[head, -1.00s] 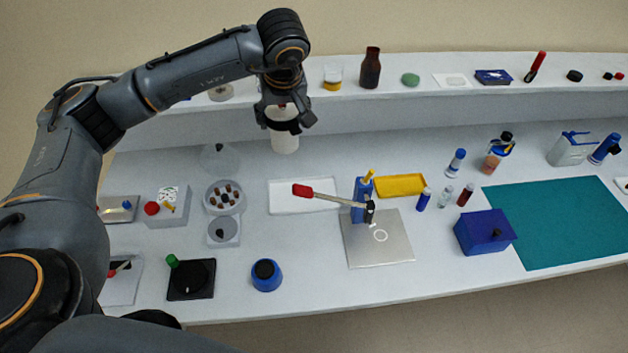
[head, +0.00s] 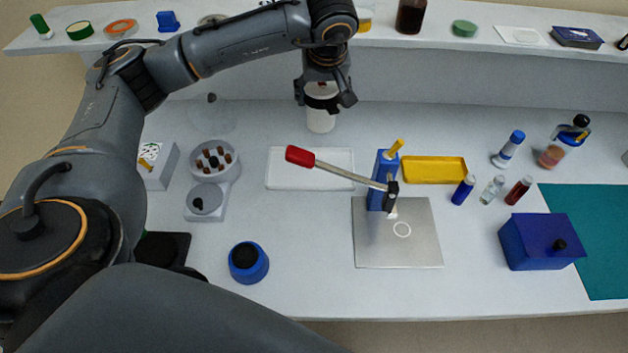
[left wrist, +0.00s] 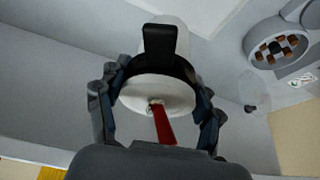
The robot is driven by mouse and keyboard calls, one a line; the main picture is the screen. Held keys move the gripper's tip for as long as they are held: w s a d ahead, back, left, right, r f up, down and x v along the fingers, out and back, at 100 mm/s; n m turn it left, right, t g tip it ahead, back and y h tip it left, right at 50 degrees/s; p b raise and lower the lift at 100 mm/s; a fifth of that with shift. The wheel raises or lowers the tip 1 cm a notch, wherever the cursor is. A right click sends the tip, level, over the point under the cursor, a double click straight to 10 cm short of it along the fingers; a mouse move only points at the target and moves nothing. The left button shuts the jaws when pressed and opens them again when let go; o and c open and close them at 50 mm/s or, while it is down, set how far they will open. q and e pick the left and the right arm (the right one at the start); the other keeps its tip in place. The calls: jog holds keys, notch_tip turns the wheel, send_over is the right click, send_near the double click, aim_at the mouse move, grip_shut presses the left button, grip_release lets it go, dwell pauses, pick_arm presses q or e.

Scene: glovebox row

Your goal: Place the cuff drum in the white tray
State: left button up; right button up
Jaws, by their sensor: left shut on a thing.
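The cuff drum (head: 321,121) is a white cylinder with a black band. My left gripper (head: 324,98) is shut on it, fingers on both sides at the band. In the left wrist view the drum (left wrist: 155,95) sits between the fingers of the gripper (left wrist: 157,108), with a red stem at its near end. The white tray (head: 285,180) is a shallow, empty rectangle on the bench. The drum shows just behind the tray's far edge in the head view; its height above the bench is hard to tell. My right gripper is not in view.
A red-handled hammer (head: 335,171) rests on a blue stand (head: 381,165), its handle reaching over the tray. A yellow tray (head: 435,169) and metal plate (head: 385,250) lie to the right. A round holder (head: 232,172) stands left. The raised shelf (head: 430,65) runs behind.

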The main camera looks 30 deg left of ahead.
aim_at(320, 128)
pick_arm(q)
notch_tip(320, 128, down, 3)
jog(key=shift+w+f+b, duration=0.1)
jog(key=shift+w+b, duration=0.05)
jog(key=shift+b, duration=0.5)
jog(key=shift+f+b, duration=0.55)
notch_tip(320, 128, down, 5)
jog(key=shift+f+p, duration=0.1)
jog(key=shift+p, duration=0.6)
notch_tip(320, 128, down, 4)
jog(key=shift+f+p, duration=0.15)
jog(key=shift+p, duration=0.3)
jog(key=shift+f, duration=0.3)
jog(key=o, duration=1.4)
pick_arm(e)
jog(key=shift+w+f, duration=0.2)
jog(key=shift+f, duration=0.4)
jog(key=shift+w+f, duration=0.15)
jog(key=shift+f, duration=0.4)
pick_arm(q)
jog(key=shift+r, duration=0.15)
